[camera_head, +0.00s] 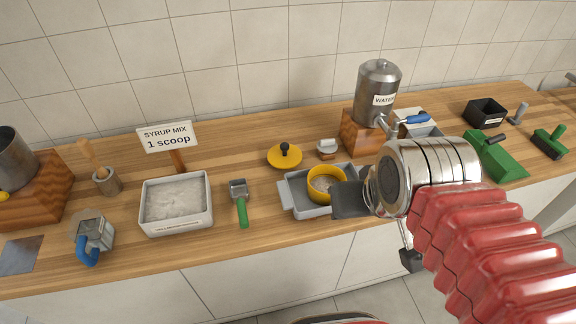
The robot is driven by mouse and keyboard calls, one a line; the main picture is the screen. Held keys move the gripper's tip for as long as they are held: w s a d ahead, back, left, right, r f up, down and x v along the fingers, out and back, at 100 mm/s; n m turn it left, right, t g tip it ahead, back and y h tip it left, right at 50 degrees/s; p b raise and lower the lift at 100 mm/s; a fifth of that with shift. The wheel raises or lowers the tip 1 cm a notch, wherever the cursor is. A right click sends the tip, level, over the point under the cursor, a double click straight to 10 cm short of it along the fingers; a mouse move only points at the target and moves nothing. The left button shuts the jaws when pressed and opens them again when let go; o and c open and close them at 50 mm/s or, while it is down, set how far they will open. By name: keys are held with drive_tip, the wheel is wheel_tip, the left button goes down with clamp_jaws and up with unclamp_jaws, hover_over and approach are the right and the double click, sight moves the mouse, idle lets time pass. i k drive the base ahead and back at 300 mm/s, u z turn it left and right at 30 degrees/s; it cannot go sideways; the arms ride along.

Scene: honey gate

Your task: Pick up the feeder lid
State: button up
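The feeder lid (285,156) is a yellow disc with a black knob on top. It lies on the wooden counter behind the grey tray, left of the water dispenser. My gripper (381,230) is to the right of and nearer than the lid, apart from it. Its two dark finger pads are spread wide, and I see nothing between them. One pad covers the right part of the grey tray (290,200). A yellow round feeder (325,184) with pale contents sits in that tray.
A small white dish (327,149) stands right of the lid. The steel water dispenser (378,92) stands on a wooden block. A green-handled scoop (240,202) and a tub of white powder (176,203) are to the left.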

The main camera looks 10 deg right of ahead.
sight(283, 156)
drive_tip(key=k, duration=1.4)
drive_tip(key=u, duration=0.8)
drive_tip(key=i, duration=1.65)
